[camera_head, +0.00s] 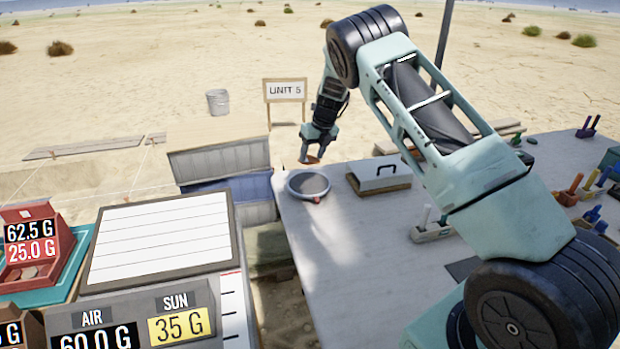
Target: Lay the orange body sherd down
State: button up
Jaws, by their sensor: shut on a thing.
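The orange body sherd (312,160) is a small orange-brown piece at the tips of my gripper (307,155). My gripper points downward, shut on the sherd, above the far left edge of the grey table (350,260). A round grey pan (308,185) with a small red mark on its rim stands on the table just below and in front of the gripper. The sherd appears apart from the pan. The exact height of the sherd above the table is hard to tell.
A white-lidded box (380,173) with a dark handle stands right of the pan. Small holders with coloured tools (585,188) are at the right. A lined white board (160,237) and red scale box (33,250) are at the left. The table's middle is clear.

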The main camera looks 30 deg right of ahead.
aim_at(310, 182)
jog(key=shift+f+p, duration=0.35)
jog(key=shift+f, duration=3.55)
jog(key=shift+c, duration=0.2)
jog(key=shift+f, duration=0.1)
jog(key=o, duration=1.1)
jog(key=shift+c, duration=0.2)
